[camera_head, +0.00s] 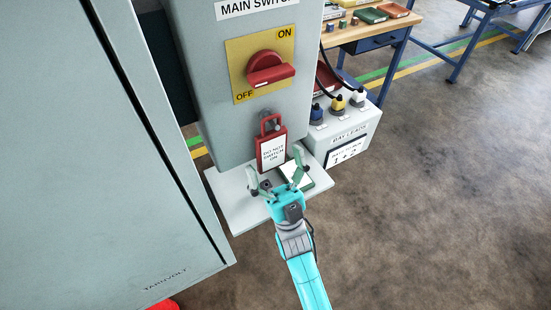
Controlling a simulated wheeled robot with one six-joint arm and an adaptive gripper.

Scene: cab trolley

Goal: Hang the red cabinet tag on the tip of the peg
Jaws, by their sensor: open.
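The red cabinet tag (272,153) has a white label reading "DO NOT SWITCH ON" and a red loop at its top. It hangs upright against the front of the grey switch cabinet, with its loop at the peg (265,117) below the red rotary switch. I cannot tell whether the loop sits at the peg's tip or further in. My gripper (276,170) is open, its fingers spread to the left and right near the tag's lower end. No contact with the tag is clear.
A light grey shelf (232,208) juts out below the tag, with a small white and green item on it. The red main switch (268,68) is above. A bay leads box (345,135) stands at right. A large cabinet door (90,160) fills the left.

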